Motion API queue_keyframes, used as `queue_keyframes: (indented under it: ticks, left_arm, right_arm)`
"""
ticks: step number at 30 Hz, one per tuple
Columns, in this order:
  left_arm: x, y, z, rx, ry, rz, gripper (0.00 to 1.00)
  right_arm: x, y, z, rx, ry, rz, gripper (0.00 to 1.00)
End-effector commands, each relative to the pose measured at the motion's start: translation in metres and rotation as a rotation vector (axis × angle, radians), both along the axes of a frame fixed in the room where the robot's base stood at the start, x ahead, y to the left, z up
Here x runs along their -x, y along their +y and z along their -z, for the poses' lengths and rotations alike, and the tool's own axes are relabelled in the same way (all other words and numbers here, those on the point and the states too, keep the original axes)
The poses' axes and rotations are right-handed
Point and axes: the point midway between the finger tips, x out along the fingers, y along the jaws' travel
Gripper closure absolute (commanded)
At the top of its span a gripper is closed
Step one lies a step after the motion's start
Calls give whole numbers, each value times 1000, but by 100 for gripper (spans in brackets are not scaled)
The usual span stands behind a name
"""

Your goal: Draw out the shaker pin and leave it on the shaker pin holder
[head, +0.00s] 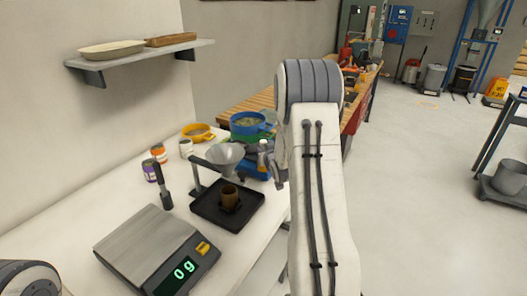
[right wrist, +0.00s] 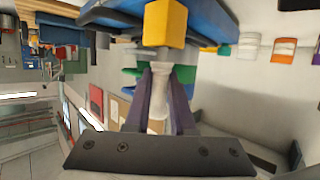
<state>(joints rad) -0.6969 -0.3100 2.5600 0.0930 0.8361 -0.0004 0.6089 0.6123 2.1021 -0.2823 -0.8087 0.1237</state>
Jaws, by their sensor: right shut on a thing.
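In the right wrist view my right gripper (right wrist: 160,85) is shut on a pale, slim upright piece, which I take for the shaker pin (right wrist: 158,105). A yellow block (right wrist: 164,24) lies in line with it, beside a blue body; I cannot tell whether pin and block touch. In the head view the blue and green shaker with its sieve (head: 250,124) stands at the back of the white table, left of my right arm. A pale piece (head: 263,146) shows at its front. My arm hides much of the grip. I cannot make out the pin holder. My left gripper is out of view.
A scale (head: 158,252) reading 0 g stands at the front of the table. A black tray (head: 250,217) with a brown cup and a funnel (head: 224,156) lie between scale and shaker. Several jars and a yellow pan (head: 198,132) stand along the wall.

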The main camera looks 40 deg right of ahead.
Motion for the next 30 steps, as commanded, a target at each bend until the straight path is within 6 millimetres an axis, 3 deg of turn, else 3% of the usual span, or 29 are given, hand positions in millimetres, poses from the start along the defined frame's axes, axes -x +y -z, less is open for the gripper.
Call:
queue_keyframes:
  ticks: [16,17,18,19,20,30]
  left_arm:
    - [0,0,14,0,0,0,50]
    - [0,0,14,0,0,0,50]
    - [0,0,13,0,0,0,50]
    - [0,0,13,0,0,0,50]
    - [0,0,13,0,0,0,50]
    - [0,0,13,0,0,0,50]
  right_arm:
    - [0,0,15,0,-1,0,100]
    - [0,0,14,0,-1,0,74]
    - [0,0,13,0,-1,0,59]
    - [0,0,13,0,-1,0,47]
    - [0,0,13,0,-1,0,43]
    - [2,1,13,0,0,0,43]
